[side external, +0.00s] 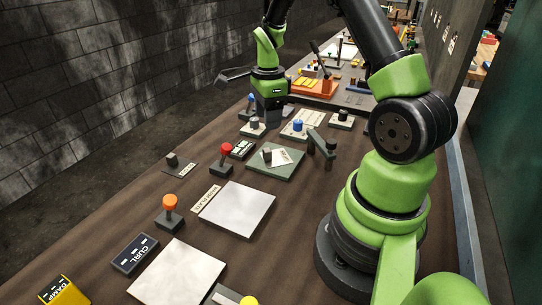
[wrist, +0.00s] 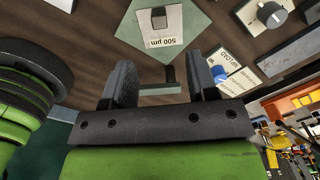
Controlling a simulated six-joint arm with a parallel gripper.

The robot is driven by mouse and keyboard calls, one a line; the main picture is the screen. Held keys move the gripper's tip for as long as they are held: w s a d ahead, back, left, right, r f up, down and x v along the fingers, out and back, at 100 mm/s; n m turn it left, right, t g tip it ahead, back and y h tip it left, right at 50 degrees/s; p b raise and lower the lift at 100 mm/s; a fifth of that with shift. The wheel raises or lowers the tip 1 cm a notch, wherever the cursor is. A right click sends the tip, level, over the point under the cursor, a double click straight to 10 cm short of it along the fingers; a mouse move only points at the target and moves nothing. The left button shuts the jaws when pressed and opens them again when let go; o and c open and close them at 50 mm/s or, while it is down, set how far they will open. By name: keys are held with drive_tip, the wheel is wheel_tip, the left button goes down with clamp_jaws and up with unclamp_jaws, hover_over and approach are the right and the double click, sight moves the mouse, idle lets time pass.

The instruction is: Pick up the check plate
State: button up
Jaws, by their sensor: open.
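A small white plate marked "500 µm" (wrist: 165,32), with a dark grip block on it, appears to be the check plate. It lies on a green pad (wrist: 197,32) at the top of the wrist view. In the side view the white plate (side external: 285,157) lies on the green pad (side external: 290,171) in the middle of the bench. My gripper (side external: 270,117) is open and empty, above the bench and farther along it than the plate. In the wrist view the fingers of my gripper (wrist: 164,78) are apart, with the plate beyond their tips. The fingertips are partly hidden in the side view.
A dark upright post with a bar (side external: 319,144) stands right beside the green pad. A red-knobbed lever (side external: 226,153) and an orange-knobbed lever (side external: 170,203) stand to the left. Large pale square plates (side external: 238,209) lie in front. Blue-knobbed blocks (side external: 297,127) stand behind.

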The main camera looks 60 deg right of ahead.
hover_over(269, 149)
wheel_tip(269, 149, down, 5)
drive_tip(key=shift+s+r, duration=0.1)
wheel_tip(269, 149, down, 6)
drive_tip(key=shift+a+r, duration=0.1)
clamp_jaws()
